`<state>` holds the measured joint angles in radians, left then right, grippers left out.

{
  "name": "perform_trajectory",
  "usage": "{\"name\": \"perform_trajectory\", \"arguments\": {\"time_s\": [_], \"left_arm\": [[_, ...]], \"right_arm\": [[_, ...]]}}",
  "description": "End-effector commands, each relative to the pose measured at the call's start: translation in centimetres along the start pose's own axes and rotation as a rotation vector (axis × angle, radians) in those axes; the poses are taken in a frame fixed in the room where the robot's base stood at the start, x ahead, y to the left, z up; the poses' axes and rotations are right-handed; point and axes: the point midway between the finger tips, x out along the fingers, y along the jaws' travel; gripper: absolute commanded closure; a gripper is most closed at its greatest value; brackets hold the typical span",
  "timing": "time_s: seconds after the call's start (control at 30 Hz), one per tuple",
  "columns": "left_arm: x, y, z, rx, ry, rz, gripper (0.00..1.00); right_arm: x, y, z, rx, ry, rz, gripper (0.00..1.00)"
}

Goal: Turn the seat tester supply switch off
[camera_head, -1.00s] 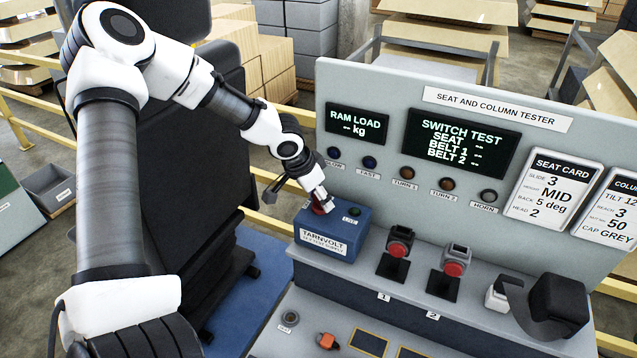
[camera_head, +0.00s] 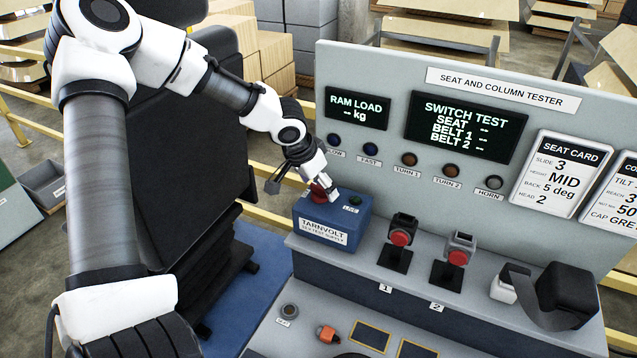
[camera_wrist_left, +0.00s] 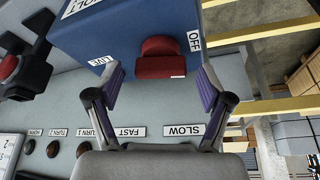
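The seat tester supply is a blue box (camera_head: 334,222) labelled TARNVOLT, at the left end of the tester's ledge. Its red switch knob (camera_head: 318,194) is on top, partly hidden by my left gripper (camera_head: 324,187) in the head view. In the left wrist view the red knob (camera_wrist_left: 160,58) shows beside an OFF label (camera_wrist_left: 194,41), with a LIVE label (camera_wrist_left: 101,61) on the other side. A small white mark is on the knob. My left gripper (camera_wrist_left: 161,84) is open, its two purple-padded fingers spread to either side of the knob with visible gaps. My right gripper is not in view.
The grey tester panel (camera_head: 350,62) stands upright behind the box. Two red-buttoned buckle stands (camera_head: 400,238) and a black belt reel (camera_head: 559,296) are to the right on the ledge. A black seat (camera_head: 150,160) stands at the left, behind my arm.

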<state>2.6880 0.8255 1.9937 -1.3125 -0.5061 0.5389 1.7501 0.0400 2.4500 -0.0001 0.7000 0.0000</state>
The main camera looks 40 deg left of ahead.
Motion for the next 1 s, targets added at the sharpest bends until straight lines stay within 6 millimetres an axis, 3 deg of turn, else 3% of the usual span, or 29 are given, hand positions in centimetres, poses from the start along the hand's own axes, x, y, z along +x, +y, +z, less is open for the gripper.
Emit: {"name": "perform_trajectory", "arguments": {"time_s": [0.27, 0.63, 1.0], "left_arm": [[-0.7, 0.0, -0.1, 0.0, 0.005, 0.0, 0.2], [-7.1, 0.0, -0.1, 0.0, 0.003, 0.001, 0.2], [-7.5, 0.0, 0.0, 0.0, 0.0, 0.0, 0.2]], "right_arm": [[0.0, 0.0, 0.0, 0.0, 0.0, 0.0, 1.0], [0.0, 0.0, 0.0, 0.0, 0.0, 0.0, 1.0], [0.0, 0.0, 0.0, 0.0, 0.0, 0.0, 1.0]]}}
